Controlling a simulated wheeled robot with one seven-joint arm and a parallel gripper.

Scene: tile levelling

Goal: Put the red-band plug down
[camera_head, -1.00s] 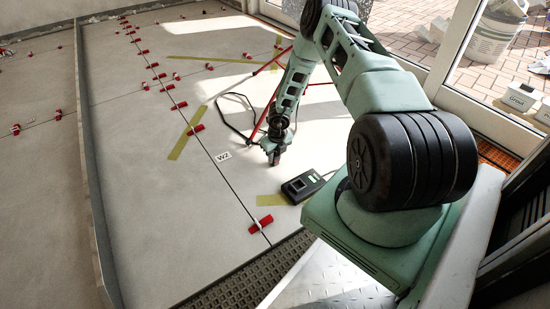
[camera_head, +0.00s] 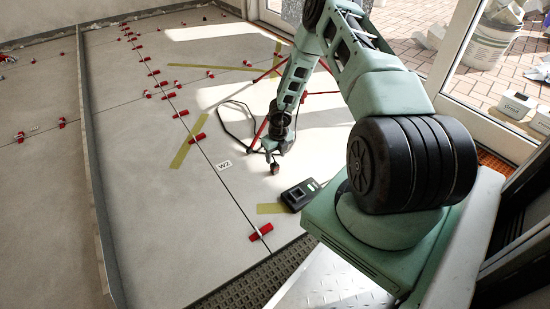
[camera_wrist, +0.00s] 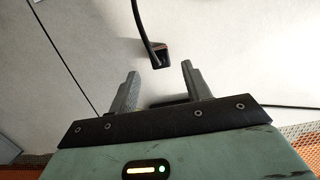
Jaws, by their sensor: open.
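The plug (camera_head: 274,169) is a small dark block on the pale tiled floor, just below my gripper (camera_head: 279,147) in the head view. In the wrist view the plug (camera_wrist: 160,57) shows a reddish-brown edge, and a black cable rises from it. It lies ahead of and roughly between the tips of my gripper (camera_wrist: 160,72). The two grey fingers are wide apart with nothing between them that I can see touching. I cannot make out the full red band.
A black box device (camera_head: 300,194) lies on the floor nearer my base. A black cable (camera_head: 240,112) loops beside red legs (camera_head: 262,130). Red levelling clips (camera_head: 261,232) line the tile joints. A "WZ" label (camera_head: 224,165) is to the left. Open floor lies further left.

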